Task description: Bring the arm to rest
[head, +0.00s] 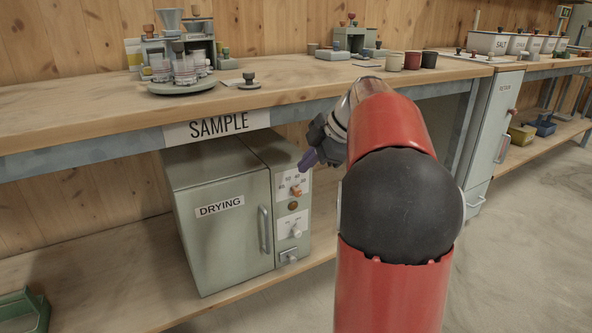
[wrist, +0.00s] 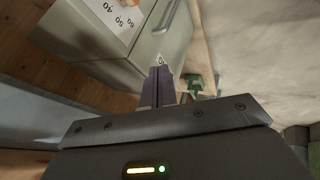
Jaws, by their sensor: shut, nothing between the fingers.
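My gripper (head: 308,160) is shut and empty, with its purple fingers pointing left in the head view. It is in front of the upper part of the drying oven's control panel, just below the bench top's front edge. In the wrist view the closed fingers (wrist: 158,86) show beside the grey oven (wrist: 110,65). My red arm with a black joint reaches up the middle of the head view and bends toward the oven. I cannot tell whether the fingertips touch anything.
The drying oven (head: 219,208) stands on the lower shelf (head: 120,270), door shut. The bench top (head: 100,112) above holds a round tray (head: 182,88) of jars and several cups. A grey cabinet (head: 492,130) stands behind my arm. The floor (head: 530,240) at right is clear.

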